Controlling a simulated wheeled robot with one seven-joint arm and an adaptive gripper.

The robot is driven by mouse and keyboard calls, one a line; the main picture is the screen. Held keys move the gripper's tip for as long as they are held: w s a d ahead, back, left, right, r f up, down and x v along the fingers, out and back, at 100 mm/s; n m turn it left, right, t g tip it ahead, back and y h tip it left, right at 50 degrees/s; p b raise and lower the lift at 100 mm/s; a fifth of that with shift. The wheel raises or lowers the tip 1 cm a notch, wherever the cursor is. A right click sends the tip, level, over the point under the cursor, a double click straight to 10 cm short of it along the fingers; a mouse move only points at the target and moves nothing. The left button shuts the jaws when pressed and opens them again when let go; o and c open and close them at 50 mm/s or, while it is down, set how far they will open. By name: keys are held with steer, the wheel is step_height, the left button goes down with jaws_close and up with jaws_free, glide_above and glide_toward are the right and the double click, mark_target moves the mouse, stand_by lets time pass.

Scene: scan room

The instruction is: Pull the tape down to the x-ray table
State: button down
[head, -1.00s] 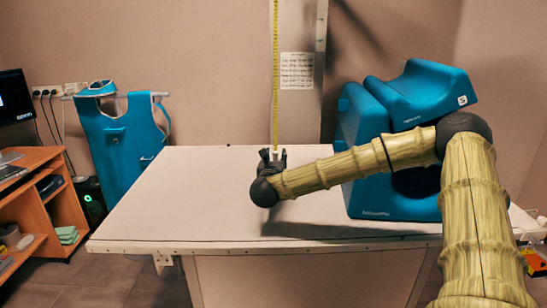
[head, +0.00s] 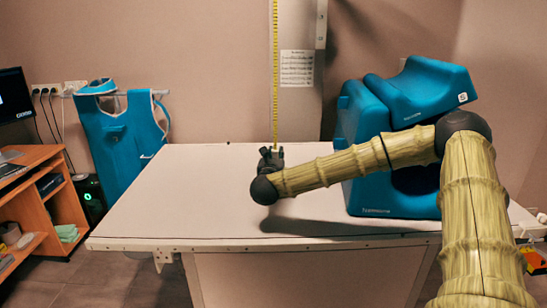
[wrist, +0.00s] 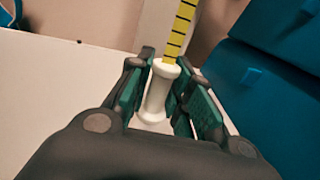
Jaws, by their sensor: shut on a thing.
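The yellow tape (head: 276,75) hangs straight down in front of the grey column, from above the top of the head view to my gripper. My gripper (head: 271,155) is over the back part of the white x-ray table (head: 190,190). In the wrist view, my gripper (wrist: 168,95) is shut on a white spool-shaped handle (wrist: 157,92) between its green-padded fingers. The tape (wrist: 180,35) rises from the top of this handle. In the head view my gripper hides the handle, and I cannot tell its exact height above the table.
Blue foam blocks (head: 390,150) stand on the right of the table, behind my arm. A blue apron (head: 125,135) hangs at the back left. A wooden desk (head: 40,190) is at the far left. The table's left half is clear.

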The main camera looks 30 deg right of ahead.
steer(key=shift+f+b, duration=1.75)
steer(key=shift+f, duration=0.45)
steer(key=c, duration=1.4)
jaws_free()
steer(key=shift+o, duration=0.2)
steer(key=shift+r, duration=0.1)
steer(key=shift+s+a, duration=0.35)
steer(key=shift+a, duration=0.05)
steer(key=v, duration=1.1)
